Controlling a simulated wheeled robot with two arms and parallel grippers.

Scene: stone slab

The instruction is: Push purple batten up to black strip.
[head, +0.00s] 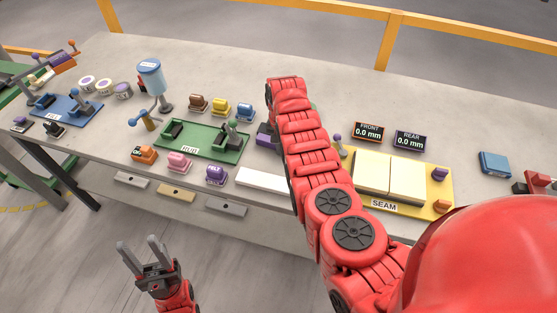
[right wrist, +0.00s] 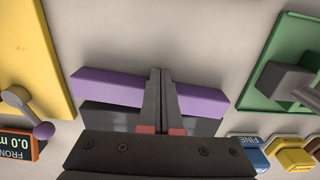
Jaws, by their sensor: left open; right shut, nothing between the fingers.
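The purple batten (right wrist: 105,87) lies across the middle of the right wrist view, with the black strip (right wrist: 103,115) along its lower side there. In that view they appear close together; I cannot tell if they touch. My right gripper (right wrist: 160,72) is shut and empty, its fingers crossing the middle of both, tips just past the batten's upper edge. Whether the tips touch the batten is unclear. In the head view my right arm hides most of this spot; one purple end (head: 265,139) shows left of it. My left gripper (head: 143,250) is open and empty, below the slab's front edge.
A green fixture (head: 190,147) stands left of the batten in the head view, and the yellow SEAM plate (head: 441,187) right of it. A ball-topped lever (right wrist: 42,130) stands at that plate's edge. A pale bar (head: 262,181) lies by the front edge.

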